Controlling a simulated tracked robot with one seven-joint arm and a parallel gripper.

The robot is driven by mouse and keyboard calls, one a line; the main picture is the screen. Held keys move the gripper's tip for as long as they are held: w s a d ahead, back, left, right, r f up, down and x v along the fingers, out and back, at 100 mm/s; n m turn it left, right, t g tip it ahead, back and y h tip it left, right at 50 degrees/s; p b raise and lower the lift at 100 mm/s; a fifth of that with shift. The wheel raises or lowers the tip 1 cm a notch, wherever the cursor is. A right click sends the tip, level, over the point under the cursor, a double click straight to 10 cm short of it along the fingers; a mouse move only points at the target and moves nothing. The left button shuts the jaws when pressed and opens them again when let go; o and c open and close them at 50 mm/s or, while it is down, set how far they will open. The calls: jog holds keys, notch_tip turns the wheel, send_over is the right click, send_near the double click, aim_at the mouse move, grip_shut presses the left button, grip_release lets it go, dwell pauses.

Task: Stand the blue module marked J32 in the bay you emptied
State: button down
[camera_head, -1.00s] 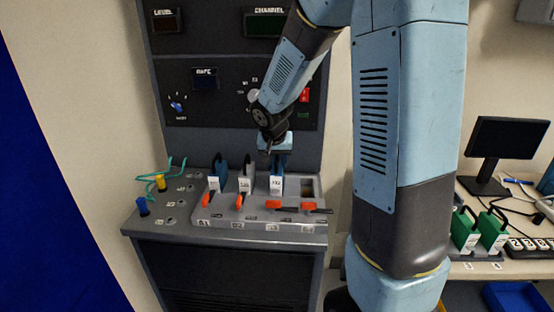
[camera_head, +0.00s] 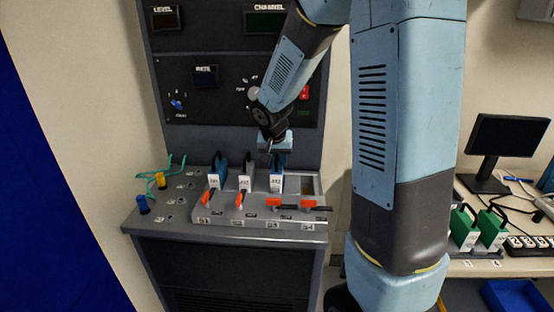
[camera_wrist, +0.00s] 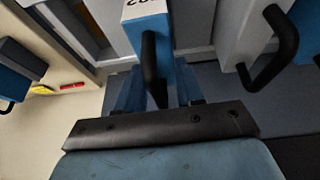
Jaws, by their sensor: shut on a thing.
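The blue module marked J32 (camera_head: 276,182) is upright in the third bay, labelled S3, of the grey rack (camera_head: 258,215). I cannot tell whether it is fully seated. My gripper (camera_head: 276,152) is directly above it, shut on its black handle. In the wrist view the handle (camera_wrist: 151,65) runs between the fingers, below the module's white label. The fourth bay (camera_head: 308,186), to the right, is open and empty. The orange levers of S3 (camera_head: 281,203) and S4 (camera_head: 310,204) lie sideways.
A grey module (camera_head: 246,181) and another blue module (camera_head: 215,180) stand in the bays to the left, their levers pointing toward the bays. The dark instrument panel (camera_head: 228,95) rises behind. Two green modules (camera_head: 478,230) stand on the desk at right. Cables and plugs (camera_head: 160,180) sit left.

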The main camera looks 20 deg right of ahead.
jog(key=shift+f, duration=0.3)
dwell(0.4)
jog(key=c, duration=0.6)
grip_release()
jog(key=v, duration=1.3)
jog(key=shift+s+a+r, duration=0.15)
jog(key=shift+s+r, duration=0.05)
jog(key=shift+r, duration=0.1)
